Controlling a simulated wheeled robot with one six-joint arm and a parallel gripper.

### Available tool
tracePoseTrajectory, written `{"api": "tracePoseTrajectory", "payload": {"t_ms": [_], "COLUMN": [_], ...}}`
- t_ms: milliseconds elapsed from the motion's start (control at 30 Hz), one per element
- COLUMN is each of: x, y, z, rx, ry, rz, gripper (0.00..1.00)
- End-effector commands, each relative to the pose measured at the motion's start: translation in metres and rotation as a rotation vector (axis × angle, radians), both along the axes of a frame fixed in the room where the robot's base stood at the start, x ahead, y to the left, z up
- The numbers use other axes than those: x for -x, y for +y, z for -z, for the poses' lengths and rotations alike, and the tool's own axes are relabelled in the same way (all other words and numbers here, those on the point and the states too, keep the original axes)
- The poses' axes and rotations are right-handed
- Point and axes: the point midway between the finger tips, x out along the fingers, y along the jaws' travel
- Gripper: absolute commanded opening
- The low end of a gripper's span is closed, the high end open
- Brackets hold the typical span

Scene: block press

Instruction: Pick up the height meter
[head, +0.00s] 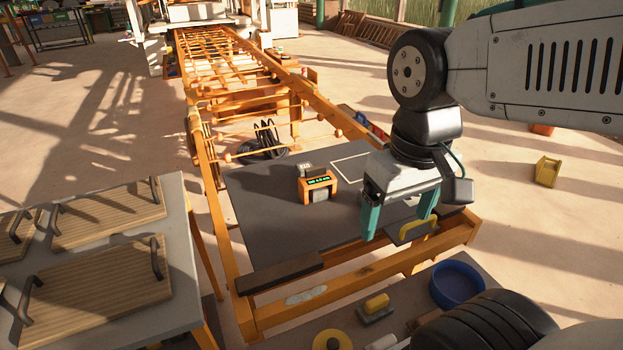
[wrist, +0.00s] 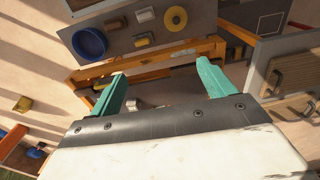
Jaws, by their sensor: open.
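The height meter (head: 318,187), an orange device with a lit green display, stands on the dark table top (head: 265,215) in the orange frame. A small grey block shows just behind its top, and a grey part shows in its lower front. My gripper (head: 398,218) is open, to the right of the meter and nearer the front edge, with clear space between them. Its two teal fingers point down with nothing between them. The wrist view also shows the open fingers (wrist: 161,80); I cannot make out the height meter there.
A yellow-handled tool (head: 418,228) lies by my right finger. Black coiled cable (head: 265,140) lies farther back. A lower front bench holds a blue bowl (head: 457,285). Handled wooden boards (head: 100,285) lie at left.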

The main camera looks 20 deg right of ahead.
Motion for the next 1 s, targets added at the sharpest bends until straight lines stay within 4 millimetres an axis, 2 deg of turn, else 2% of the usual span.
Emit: {"api": "tracePoseTrajectory", "payload": {"t_ms": [133,267,467,567,767,1000], "x": [-0.032,-0.074,-0.150,-0.190,-0.272,-0.367], "y": [-0.005,-0.012,-0.025,-0.033,-0.052,-0.079], "z": [0.008,0.012,0.030,0.045,0.090,0.166], "rx": [-0.003,-0.007,-0.022,-0.032,-0.060,-0.089], "ry": [0.104,0.163,0.220,0.240,0.257,0.239], "rz": [0.022,0.014,-0.082,-0.156,-0.345,-0.642], "gripper": [0.82,0.82,0.82,0.82,0.82,0.82]}}
